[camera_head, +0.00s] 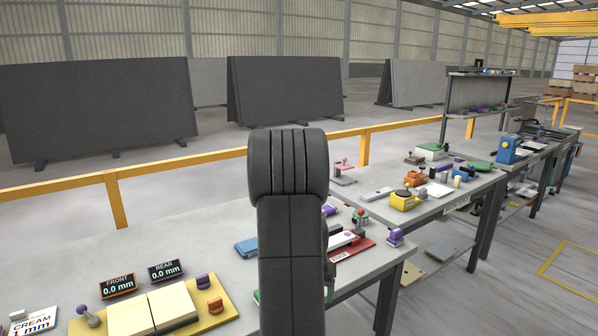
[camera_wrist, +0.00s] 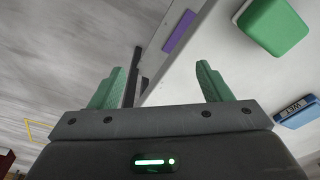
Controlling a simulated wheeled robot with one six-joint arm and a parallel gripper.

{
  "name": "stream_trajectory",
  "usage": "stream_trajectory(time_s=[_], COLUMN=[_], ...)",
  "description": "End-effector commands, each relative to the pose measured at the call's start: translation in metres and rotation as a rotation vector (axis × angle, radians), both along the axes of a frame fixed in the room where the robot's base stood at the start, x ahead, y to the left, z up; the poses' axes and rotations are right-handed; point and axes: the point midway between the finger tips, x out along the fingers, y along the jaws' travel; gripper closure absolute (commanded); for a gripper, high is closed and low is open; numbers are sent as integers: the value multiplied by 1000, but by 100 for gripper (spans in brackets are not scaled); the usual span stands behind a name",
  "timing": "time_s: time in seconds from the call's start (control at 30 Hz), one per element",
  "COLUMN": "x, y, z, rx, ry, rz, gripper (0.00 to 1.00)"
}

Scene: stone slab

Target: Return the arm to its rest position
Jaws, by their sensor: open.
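My arm stands upright in the middle of the head view and hides part of the bench behind it. My gripper (camera_wrist: 160,88) shows in the wrist view, with its two green fingers wide apart and nothing between them. Beyond the fingers are the edge of a pale bench top and the grey floor. In the head view the gripper is hidden or too unclear to make out.
The near bench (camera_head: 200,225) holds a yellow tray (camera_head: 205,300) with cream tiles and two small displays. A red tray (camera_head: 360,245) lies right of my arm. A yellow rail (camera_head: 115,200) runs behind. In the wrist view, a green block (camera_wrist: 272,25) and a blue WET box (camera_wrist: 297,112) are at right.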

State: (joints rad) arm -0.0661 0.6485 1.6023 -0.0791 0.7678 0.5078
Motion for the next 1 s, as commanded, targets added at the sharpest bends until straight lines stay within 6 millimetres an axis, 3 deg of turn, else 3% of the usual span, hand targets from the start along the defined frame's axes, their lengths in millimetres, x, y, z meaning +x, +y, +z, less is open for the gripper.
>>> stream_trajectory(time_s=[0.2, 0.4, 1.0], x=[-10, -16, -18], y=[23, 33, 36], z=[-18, -29, -32], rx=[-3, -4, -3], ry=[-1, -8, -17], rz=[191, 292, 317], gripper=[29, 29, 29])
